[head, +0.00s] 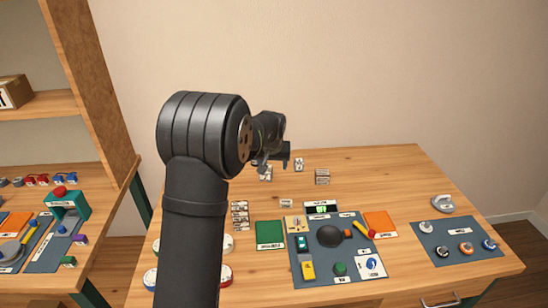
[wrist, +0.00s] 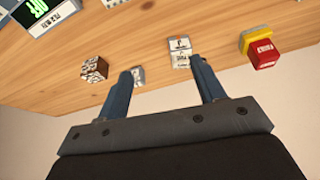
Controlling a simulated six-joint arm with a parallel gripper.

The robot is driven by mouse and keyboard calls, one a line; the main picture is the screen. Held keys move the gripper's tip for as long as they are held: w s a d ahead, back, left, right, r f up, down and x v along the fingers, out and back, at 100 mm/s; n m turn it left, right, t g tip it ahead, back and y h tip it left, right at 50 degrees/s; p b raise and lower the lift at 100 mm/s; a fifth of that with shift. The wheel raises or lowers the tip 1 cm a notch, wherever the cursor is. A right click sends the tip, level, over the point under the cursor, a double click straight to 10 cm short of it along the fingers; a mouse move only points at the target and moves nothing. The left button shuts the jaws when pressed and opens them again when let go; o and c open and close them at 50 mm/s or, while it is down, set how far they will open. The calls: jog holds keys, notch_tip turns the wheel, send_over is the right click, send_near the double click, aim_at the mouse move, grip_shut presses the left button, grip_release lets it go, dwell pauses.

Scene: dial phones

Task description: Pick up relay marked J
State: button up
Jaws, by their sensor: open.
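My gripper (wrist: 162,66) is open and empty in the wrist view, its two fingers spread apart. A white block with dark markings (wrist: 180,47) lies beyond the fingertips, nearer the right finger. A smaller grey-white block (wrist: 138,75) shows beside the left finger, which partly hides it. In the head view my gripper (head: 275,160) is over the back of the table, near small pale blocks, one at its right (head: 299,164) and one just under it (head: 265,174). I cannot read a J on any block, so I cannot tell which is the relay.
In the wrist view a brown-and-white patterned block (wrist: 94,68) lies left and a yellow-and-red block (wrist: 260,48) right. In the head view another block (head: 322,176) stands right of my gripper. A blue-grey panel (head: 352,270) with controls is in front; the table's back right is clear.

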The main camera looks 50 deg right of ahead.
jog(key=n+t+h, duration=0.1)
jog(key=n+t, duration=0.1)
send_near(299, 161)
jog(key=shift+x, duration=5)
jog(key=shift+s, duration=0.1)
jog(key=c, duration=1.1)
